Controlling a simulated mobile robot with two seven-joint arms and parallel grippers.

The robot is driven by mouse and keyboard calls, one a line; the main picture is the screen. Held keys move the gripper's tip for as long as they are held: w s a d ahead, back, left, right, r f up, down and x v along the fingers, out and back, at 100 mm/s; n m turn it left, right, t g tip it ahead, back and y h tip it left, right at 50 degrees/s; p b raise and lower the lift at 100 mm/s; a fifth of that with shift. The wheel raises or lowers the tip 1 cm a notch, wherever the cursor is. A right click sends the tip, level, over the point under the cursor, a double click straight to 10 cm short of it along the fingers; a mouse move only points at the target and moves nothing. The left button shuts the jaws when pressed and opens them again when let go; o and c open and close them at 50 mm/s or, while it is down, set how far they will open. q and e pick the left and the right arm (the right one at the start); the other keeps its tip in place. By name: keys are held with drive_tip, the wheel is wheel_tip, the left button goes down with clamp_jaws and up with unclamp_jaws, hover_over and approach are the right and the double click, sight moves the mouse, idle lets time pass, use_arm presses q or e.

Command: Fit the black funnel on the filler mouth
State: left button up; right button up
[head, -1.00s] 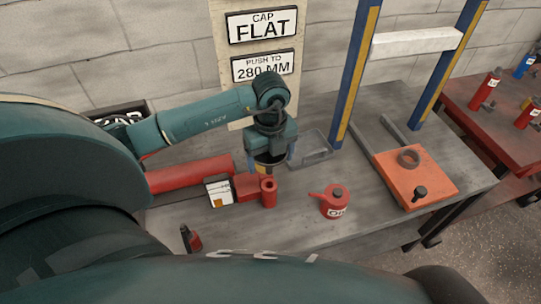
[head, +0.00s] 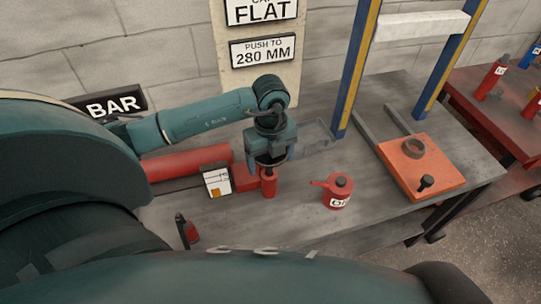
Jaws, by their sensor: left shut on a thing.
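My left gripper (head: 269,156) points down at the middle of the bench, shut on the black funnel (head: 267,160). Only the funnel's dark rim shows between the fingers; its spout is hidden. Directly below stands a short red upright cylinder (head: 269,185) joined to a red block, and its top looks like the filler mouth. The funnel overlaps the top of this cylinder in the picture. I cannot tell whether the two touch. My right gripper is not in view.
A white gauge card (head: 216,181) stands left of the cylinder, before a long red tube (head: 185,165). A red oil can (head: 338,192) stands to the right. An orange plate (head: 420,168) with a ring lies farther right, near the blue-yellow frame post (head: 357,70). Bench is clear around the can.

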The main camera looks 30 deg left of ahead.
use_arm(q)
drive_tip(key=shift+f, duration=0.15)
idle(0.9)
drive_tip(key=shift+f, duration=0.1)
idle(0.7)
drive_tip(key=shift+f, duration=0.1)
drive_tip(key=shift+f+b, duration=0.2)
drive_tip(key=shift+b, duration=0.1)
drive_tip(key=shift+f, duration=0.1)
drive_tip(key=shift+f+b, duration=0.5)
drive_tip(key=shift+f, duration=0.15)
drive_tip(key=shift+f+b, duration=0.65)
drive_tip(key=shift+f, duration=0.2)
drive_tip(key=o, duration=1)
drive_tip(key=shift+c, duration=0.2)
